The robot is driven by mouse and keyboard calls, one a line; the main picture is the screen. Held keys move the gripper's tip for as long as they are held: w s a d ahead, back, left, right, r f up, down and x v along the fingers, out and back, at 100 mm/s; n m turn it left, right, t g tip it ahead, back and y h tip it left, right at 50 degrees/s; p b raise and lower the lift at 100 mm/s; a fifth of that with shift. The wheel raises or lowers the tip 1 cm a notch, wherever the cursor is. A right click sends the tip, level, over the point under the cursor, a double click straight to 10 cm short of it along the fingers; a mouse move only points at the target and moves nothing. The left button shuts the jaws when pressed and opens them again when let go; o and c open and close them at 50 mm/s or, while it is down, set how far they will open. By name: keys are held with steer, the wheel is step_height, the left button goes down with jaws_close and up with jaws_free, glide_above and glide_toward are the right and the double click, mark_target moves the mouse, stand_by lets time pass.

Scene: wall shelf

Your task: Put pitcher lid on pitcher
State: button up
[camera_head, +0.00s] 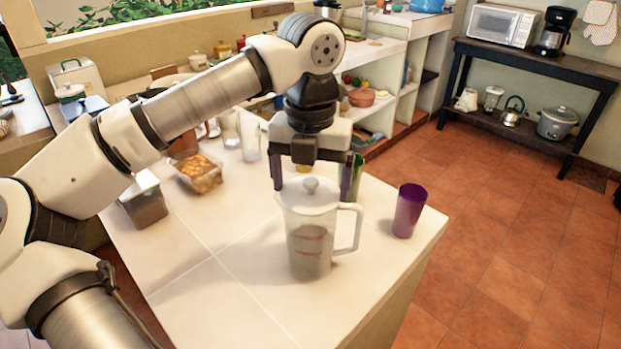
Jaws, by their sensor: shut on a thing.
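The clear pitcher (308,250) stands upright on the white counter, its handle toward the right. The pale round pitcher lid (297,196) with a small knob is at the pitcher's mouth. I cannot tell whether it is fully seated or just above the rim. My gripper (313,186) points down over the pitcher, one dark finger on each side of the lid, shut on it. The far side of the lid and the exact finger contact are hidden.
A purple cup (408,210) stands right of the pitcher near the counter's edge. A green glass (357,172) is close behind the handle. A food container (199,174), a dark-filled container (144,200) and clear glasses (250,138) are at the back left. The front counter is clear.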

stand_by(0.3)
steer(key=o, duration=0.7)
steer(key=shift+o, duration=0.2)
steer(key=shift+r+p, duration=2.3)
steer(key=shift+r, duration=1.25)
steer(key=shift+s+f, duration=0.1)
steer(key=shift+f, duration=0.05)
